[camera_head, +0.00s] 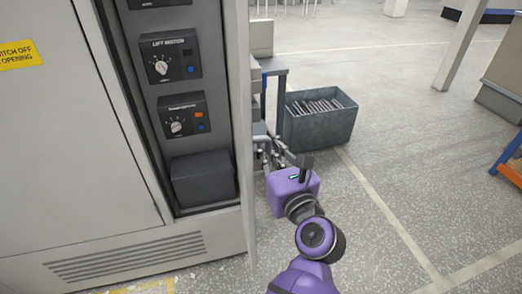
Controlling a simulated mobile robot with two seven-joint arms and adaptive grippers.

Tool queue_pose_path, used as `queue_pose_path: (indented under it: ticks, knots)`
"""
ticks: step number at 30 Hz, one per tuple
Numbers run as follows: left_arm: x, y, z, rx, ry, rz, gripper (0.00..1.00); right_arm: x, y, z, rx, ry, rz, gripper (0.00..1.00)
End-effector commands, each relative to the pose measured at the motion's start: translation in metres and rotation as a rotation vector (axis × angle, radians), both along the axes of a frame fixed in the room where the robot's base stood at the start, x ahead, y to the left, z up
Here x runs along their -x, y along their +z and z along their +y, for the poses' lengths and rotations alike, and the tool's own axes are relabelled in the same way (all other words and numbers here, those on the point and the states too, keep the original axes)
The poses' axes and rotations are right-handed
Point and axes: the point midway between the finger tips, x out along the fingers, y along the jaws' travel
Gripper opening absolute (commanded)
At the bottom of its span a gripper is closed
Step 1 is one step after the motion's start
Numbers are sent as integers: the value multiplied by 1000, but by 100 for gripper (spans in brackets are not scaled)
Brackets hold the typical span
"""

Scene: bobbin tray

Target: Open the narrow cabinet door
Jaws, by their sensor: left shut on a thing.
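The narrow cabinet door (240,130) stands swung out and shows nearly edge-on. The compartment behind it is open to view, with dark control boxes, one marked with a lift label (170,57). My left gripper (268,150) is on the door's outer side, to the right of the panel. Its purple body (293,190) shows, and its fingers reach up and left against the door. It is shut on the door's handle, which is mostly hidden by the fingers and the panel. My right gripper is not in view.
The wide cabinet front (70,150) with a yellow sign (20,55) fills the left. A grey bin (318,127) with stacked pieces stands beyond the gripper, beside grey equipment (262,75). The speckled floor at the right is mostly clear; an orange and blue frame (510,165) stands at the right edge.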

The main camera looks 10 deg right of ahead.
Motion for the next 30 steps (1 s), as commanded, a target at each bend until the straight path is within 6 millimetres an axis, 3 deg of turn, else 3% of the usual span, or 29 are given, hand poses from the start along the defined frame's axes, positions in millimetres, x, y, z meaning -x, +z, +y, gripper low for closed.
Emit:
queue_pose_path:
  ticks: [19, 20, 21, 30]
  knots:
    - [1, 0, -4, -5, 3, 1, 0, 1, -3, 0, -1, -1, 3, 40]
    - [1, 0, -4, -5, 3, 1, 15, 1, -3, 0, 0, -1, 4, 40]
    - [1, 0, -4, -4, 3, 1, 20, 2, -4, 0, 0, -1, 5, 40]
    - [1, 0, -4, -2, 3, 0, 20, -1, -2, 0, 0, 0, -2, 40]
